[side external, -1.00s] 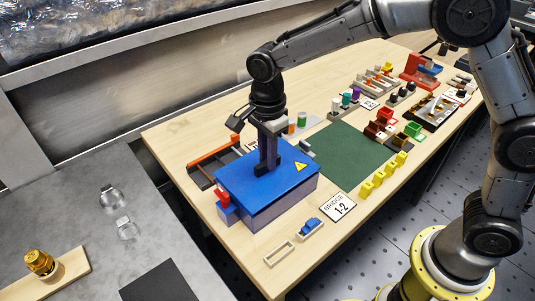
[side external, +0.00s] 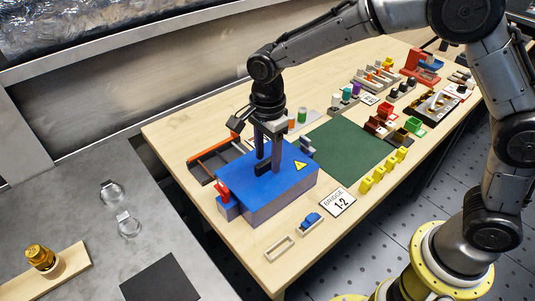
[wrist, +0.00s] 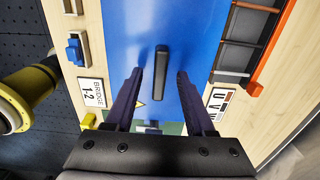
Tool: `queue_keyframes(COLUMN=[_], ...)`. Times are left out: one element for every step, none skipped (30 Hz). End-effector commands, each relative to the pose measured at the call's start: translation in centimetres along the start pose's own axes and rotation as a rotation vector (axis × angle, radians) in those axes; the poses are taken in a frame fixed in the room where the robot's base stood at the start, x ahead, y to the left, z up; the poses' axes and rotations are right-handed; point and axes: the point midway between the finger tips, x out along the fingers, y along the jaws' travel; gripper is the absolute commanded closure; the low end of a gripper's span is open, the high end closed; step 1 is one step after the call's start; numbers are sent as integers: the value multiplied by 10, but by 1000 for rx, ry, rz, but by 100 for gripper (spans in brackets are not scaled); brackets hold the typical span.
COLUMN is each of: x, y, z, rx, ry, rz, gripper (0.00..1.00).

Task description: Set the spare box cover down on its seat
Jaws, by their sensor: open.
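The blue box cover (side external: 285,178) with a yellow warning triangle lies flat on top of the grey box (side external: 265,211) at the near left of the bench, its edges in line with the box. Its black bar handle (wrist: 158,88) stands up from the middle of the cover. My gripper (wrist: 160,75) is open, with one finger on each side of the handle and a gap to both. In the side view my gripper (side external: 269,160) is just above the cover, and its fingers partly hide the handle.
A red switch (side external: 222,192) sits at the box's left end. A black tray with an orange edge (side external: 212,160) lies behind the box. The BRIDGE 1-2 card (side external: 338,202) and a blue part in a holder (side external: 311,222) lie in front. A green mat (side external: 350,153) is clear to the right.

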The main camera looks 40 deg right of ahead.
Motion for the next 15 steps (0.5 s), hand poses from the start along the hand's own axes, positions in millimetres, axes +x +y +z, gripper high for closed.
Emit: queue_keyframes(x=[1,1,0,-2,-4,-8,-12,-16,-23,-28,-35,-44,-51,-58,-67], y=[1,1,0,0,0,0,0,0,-1,0,-1,-1,-1,-1,-1], z=[0,0,0,0,0,0,0,0,0,0,0,0,0,0,0], rx=[0,0,0,0,0,0,0,0,0,0,0,0,0,0,0], ry=[1,1,1,1,0,0,0,-1,-1,-1,-1,-2,-2,-2,-2], rz=[4,3,3,2,1,-1,-1,-2,-2,-2,-4,-5,-5,-5,-6], gripper=[45,45,45,45,45,45,45,45,45,45,45,45,45,45,45])
